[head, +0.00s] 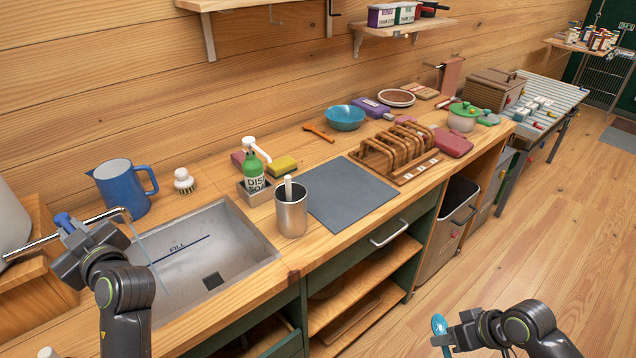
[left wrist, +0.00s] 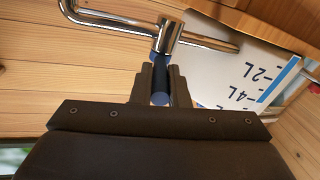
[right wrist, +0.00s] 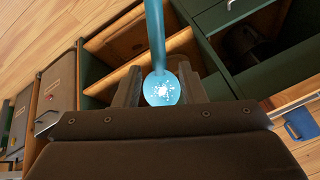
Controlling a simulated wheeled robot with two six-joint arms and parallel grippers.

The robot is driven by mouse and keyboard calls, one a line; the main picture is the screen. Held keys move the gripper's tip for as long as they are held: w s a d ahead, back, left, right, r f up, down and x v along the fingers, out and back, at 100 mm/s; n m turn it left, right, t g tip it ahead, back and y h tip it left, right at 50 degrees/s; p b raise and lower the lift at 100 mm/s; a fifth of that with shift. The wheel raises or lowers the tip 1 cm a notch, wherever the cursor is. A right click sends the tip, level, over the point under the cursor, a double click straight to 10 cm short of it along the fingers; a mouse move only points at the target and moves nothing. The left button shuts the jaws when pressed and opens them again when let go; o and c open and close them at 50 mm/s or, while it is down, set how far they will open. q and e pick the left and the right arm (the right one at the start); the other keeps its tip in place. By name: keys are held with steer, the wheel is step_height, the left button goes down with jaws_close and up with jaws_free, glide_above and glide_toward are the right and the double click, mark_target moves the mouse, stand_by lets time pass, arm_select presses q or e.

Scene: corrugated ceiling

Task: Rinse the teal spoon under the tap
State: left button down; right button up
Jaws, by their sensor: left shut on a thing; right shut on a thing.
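The teal spoon (right wrist: 156,35) is in my right gripper (right wrist: 158,90). In the right wrist view its round end with white specks lies between the fingers, and its shaft runs up out of frame. In the head view the spoon (head: 438,325) is over the floor at the lower right, away from the sink (head: 225,230), with my right gripper (head: 447,338) beside it. The chrome tap (head: 85,222) reaches over the sink from the left, and a thin water stream falls from its spout. My left gripper (left wrist: 160,90) is shut on the tap's blue handle (left wrist: 161,66).
A blue jug (head: 120,190) and a scrub brush (head: 184,181) stand behind the sink. A steel cup (head: 291,213) and a green soap bottle (head: 253,172) stand at its right edge. A grey mat (head: 350,195) lies further right. The floor (head: 500,240) before the counter is clear.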

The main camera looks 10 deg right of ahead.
stand_by(0.4)
arm_select(q)
steer(key=c, duration=1.4)
jaws_free()
steer(key=shift+w, duration=0.15)
steer(key=shift+f, duration=0.1)
